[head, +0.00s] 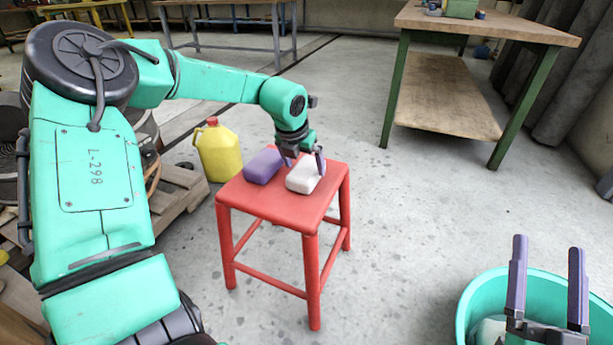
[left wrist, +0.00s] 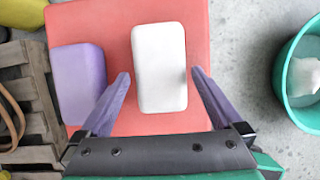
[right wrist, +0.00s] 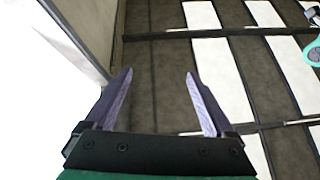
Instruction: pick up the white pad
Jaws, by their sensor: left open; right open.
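The white pad (head: 303,176) lies flat on the red stool (head: 270,207), to the right of a purple pad (head: 264,165). In the left wrist view the white pad (left wrist: 159,67) is a rounded block, its near end reaching between my left fingers. My left gripper (head: 304,162) is open above the white pad, with one finger on each side of it. In the left wrist view the fingers (left wrist: 160,82) stand apart from its sides. My right gripper (head: 546,270) is open and empty over the teal tub, far from the stool.
A teal tub (head: 468,302) with something pale inside stands at the lower right. A yellow jug (head: 218,152) and a wooden pallet (head: 176,196) are left of the stool. A wooden workbench (head: 487,24) stands behind on the right. The floor between stool and tub is clear.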

